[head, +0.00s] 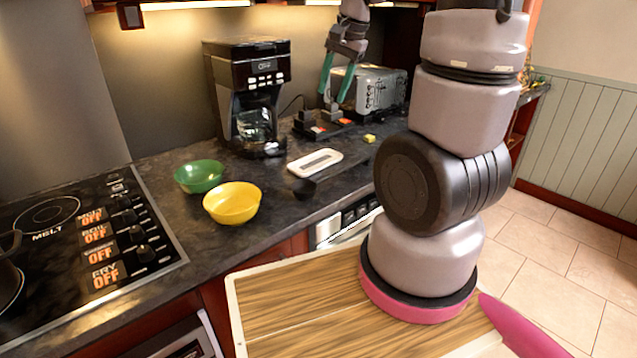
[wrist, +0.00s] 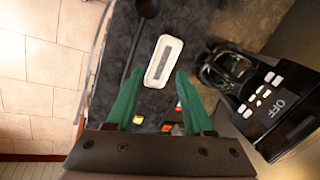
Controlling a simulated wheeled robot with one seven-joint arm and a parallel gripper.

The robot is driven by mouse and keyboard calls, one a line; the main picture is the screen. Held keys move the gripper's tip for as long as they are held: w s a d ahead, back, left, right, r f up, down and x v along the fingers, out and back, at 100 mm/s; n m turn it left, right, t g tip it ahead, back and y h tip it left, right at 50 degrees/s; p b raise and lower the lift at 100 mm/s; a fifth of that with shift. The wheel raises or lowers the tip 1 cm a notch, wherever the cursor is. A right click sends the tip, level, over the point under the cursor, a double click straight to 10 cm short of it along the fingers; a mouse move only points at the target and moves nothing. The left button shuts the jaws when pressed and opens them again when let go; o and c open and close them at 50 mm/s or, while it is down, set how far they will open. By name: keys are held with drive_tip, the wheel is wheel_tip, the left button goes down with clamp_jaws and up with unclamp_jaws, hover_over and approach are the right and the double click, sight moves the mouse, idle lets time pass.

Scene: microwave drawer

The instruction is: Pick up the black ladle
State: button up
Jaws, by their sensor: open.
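The black ladle (wrist: 147,8) lies on the dark counter at the top of the wrist view. Its thin handle runs down toward my left finger, and its lower end is hard to see against the dark surface. In the head view only its small dark bowl (head: 304,188) shows clearly, near the counter's front edge. My gripper (head: 333,97) is open and empty, raised above the back of the counter before the toaster. In the wrist view its green fingers (wrist: 160,72) point toward the counter, apart from the ladle.
A white rectangular dish (head: 315,162) lies beside the ladle. A coffee maker (head: 250,95), a toaster (head: 372,92) and a small yellow block (head: 369,138) stand farther back. Green (head: 199,177) and yellow (head: 232,203) bowls sit left of the ladle, near the stove (head: 75,235).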

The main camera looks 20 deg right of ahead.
drive_tip(key=w+d+f+m+g+h, duration=0.1)
drive_tip(key=w+d+f+m, duration=0.15)
drive_tip(key=f, duration=0.45)
drive_tip(key=w+d+f+m+g+h, duration=0.1)
drive_tip(key=w+d+f+g, duration=0.1)
drive_tip(key=d+f, duration=0.35)
hover_over(349, 164)
drive_tip(key=f, duration=0.7)
drive_tip(key=shift+a, duration=0.3)
drive_tip(key=f, duration=0.5)
drive_tip(key=shift+s+d+f, duration=0.1)
drive_tip(key=shift+d+f, duration=0.15)
drive_tip(key=shift+f, duration=0.05)
clamp_jaws()
